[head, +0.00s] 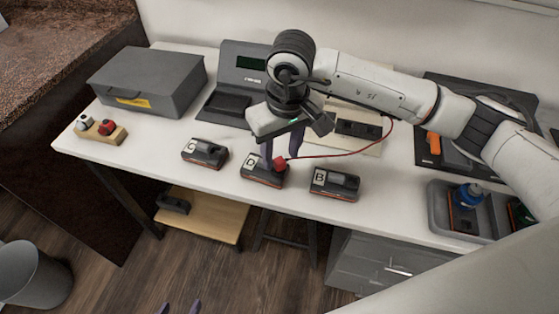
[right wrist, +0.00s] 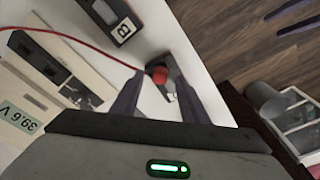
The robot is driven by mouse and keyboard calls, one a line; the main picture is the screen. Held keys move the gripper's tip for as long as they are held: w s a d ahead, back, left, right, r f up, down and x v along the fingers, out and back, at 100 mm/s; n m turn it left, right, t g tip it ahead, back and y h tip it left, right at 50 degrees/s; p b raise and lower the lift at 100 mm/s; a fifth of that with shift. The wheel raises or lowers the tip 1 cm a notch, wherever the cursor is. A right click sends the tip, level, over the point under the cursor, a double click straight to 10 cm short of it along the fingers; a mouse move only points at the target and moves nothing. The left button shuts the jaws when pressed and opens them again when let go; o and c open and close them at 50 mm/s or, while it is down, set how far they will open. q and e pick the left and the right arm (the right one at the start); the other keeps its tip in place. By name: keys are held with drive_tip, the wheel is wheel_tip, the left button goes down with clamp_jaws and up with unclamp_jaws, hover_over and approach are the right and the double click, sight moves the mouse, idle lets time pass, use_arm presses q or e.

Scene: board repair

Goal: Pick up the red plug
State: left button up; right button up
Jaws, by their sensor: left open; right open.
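The red plug (head: 280,164) is at the right end of the middle dark battery block (head: 258,176), with a red cable running from it to the right. In the right wrist view the red plug (right wrist: 159,75) shows between the fingers, near their tips. My right gripper (head: 281,154) is open above the block, its fingers pointing down around the plug without visibly gripping it. The right gripper's fingers also show in the right wrist view (right wrist: 157,88). My left gripper (head: 179,306) is open and empty at the bottom edge, far from the plug; only its fingertips show.
Dark blocks stand on the left (head: 205,154) and right, marked B (head: 335,184). A wooden holder (head: 103,134) carries a red and a white piece. A grey toolbox (head: 148,83) and a device with a display (head: 243,62) stand behind. A grey tray (head: 437,200) is on the right.

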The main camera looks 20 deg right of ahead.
sight(281, 162)
drive_tip(key=shift+w+f, duration=0.1)
drive_tip(key=shift+f, duration=0.8)
drive_tip(key=shift+c, duration=0.5)
clamp_jaws()
drive_tip(key=shift+r, duration=0.1)
wheel_tip(281, 162, up, 10)
drive_tip(key=shift+b, duration=0.4)
